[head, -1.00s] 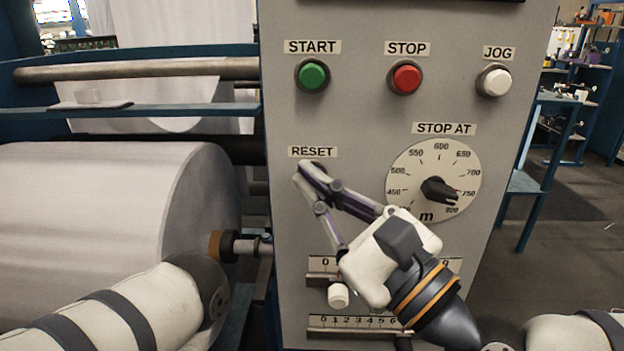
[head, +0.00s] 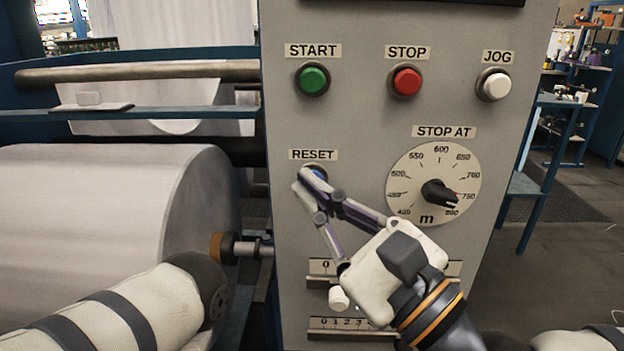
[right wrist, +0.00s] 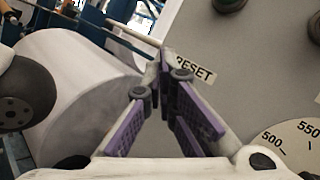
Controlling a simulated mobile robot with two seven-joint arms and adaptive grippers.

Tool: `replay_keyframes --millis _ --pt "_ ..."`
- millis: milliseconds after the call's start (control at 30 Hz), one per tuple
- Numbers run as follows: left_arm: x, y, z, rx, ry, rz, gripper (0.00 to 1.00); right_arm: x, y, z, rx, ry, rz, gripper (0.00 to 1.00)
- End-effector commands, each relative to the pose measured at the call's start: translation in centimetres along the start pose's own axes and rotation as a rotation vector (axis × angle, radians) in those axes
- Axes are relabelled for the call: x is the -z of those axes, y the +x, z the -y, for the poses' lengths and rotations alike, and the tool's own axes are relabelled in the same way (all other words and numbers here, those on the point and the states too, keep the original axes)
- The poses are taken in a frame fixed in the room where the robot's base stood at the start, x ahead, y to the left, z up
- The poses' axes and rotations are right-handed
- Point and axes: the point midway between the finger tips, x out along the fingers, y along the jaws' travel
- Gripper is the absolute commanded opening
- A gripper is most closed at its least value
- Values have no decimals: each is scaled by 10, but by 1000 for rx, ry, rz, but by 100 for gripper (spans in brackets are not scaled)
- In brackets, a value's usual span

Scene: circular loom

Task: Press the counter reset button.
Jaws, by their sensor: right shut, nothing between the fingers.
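The reset button (head: 319,172) is a small blue button in a dark ring, under the RESET label (head: 313,155) on the grey control panel. My right gripper (head: 303,179) is shut and empty. In the head view its fingertips are just below and left of the button and cover part of it. I cannot tell whether they touch it. In the right wrist view the closed fingertips (right wrist: 163,58) are beside the RESET label (right wrist: 194,70), and the button is hidden behind the fingers. My left gripper is out of view.
Above are the green START (head: 313,80), red STOP (head: 407,81) and white JOG (head: 495,85) buttons. The STOP AT dial (head: 434,184) is to the right. Slotted scales with a white slider knob (head: 339,298) lie below. A large white roll (head: 100,215) stands left of the panel.

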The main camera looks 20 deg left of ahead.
Motion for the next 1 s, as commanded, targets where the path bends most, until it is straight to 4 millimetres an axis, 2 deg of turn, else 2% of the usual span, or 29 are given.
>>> replay_keyframes --millis 233,700,1000 --pt "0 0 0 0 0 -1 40 0 -1 -1 0 1 -1 0" --pt "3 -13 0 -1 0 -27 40 -24 -32 -23 0 0 1 0" --pt "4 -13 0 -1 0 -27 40 -25 -35 -26 0 1 -1 0"
